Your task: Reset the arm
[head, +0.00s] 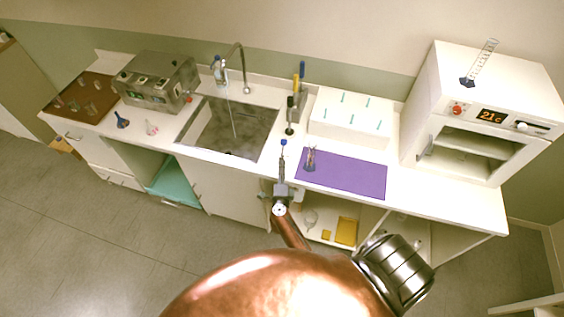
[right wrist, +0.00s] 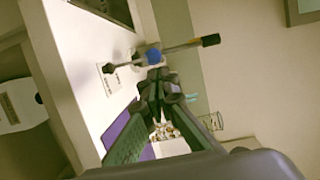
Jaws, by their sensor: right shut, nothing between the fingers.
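My right gripper (head: 282,165) is in front of the counter edge in the head view, between the sink and the purple mat (head: 350,178). Its arm reaches up from the bottom of the picture. In the right wrist view its fingers meet at the tips (right wrist: 157,82), shut and empty. A small blue-topped item (head: 284,142) shows just beyond the fingertips; its blue part also shows in the right wrist view (right wrist: 153,56). I cannot tell how far apart they are. My left gripper is not in view.
A glass item (head: 311,160) stands on the mat's left part. Behind are a white rack (head: 350,112) and upright tools with coloured handles. The sink (head: 222,130) is to the left, an oven-like device (head: 487,115) to the right. Floor in front of the left cabinets is clear.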

